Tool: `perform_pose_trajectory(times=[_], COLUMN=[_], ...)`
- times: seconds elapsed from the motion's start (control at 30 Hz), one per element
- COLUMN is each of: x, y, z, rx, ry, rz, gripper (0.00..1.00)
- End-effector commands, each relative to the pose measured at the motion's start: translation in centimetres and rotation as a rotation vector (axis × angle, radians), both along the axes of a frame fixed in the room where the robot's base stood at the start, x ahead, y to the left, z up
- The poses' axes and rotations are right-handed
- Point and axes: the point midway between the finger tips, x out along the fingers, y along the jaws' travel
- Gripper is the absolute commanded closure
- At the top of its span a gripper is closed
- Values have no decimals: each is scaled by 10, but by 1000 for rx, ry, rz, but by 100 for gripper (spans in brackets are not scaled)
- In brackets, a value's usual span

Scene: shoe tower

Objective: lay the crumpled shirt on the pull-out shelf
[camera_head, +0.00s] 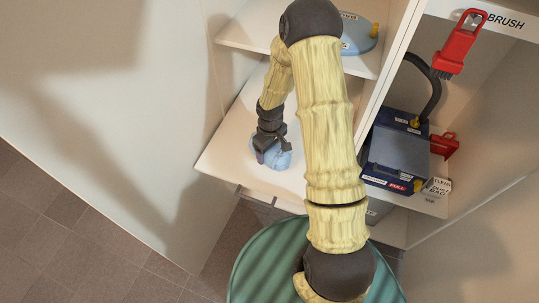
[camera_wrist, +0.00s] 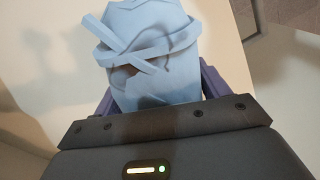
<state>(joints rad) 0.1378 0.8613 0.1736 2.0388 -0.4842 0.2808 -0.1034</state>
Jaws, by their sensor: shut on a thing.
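The crumpled shirt is a light blue bundle (camera_head: 275,158) in the head view, low over or on the pull-out shelf; I cannot tell whether it touches. It also fills the upper middle of the wrist view (camera_wrist: 150,50). My gripper (camera_head: 268,152) points down and is shut on the shirt. Its purple fingers (camera_wrist: 160,98) stand on both sides of the shirt in the wrist view. The pull-out shelf (camera_head: 222,158) is a pale board that juts from the cabinet below an upper shelf. My arm hides part of the shelf's right side.
An upper shelf (camera_head: 250,38) with a blue-grey rounded object (camera_head: 358,38) is above. To the right, beyond a divider, are a dark blue boxy device (camera_head: 400,155), a red brush (camera_head: 460,42) and a hose (camera_head: 432,90). Bare shelf lies left of my gripper.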

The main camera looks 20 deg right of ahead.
Motion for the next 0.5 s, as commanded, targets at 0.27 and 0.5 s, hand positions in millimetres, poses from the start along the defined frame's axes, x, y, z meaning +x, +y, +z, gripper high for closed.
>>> perform_pose_trajectory(times=[0.27,0.5], x=[0,-1], y=[2,2], z=[-3,-32], rx=[-1,-1], ry=[1,3], rz=[4,4], gripper=[51,51])
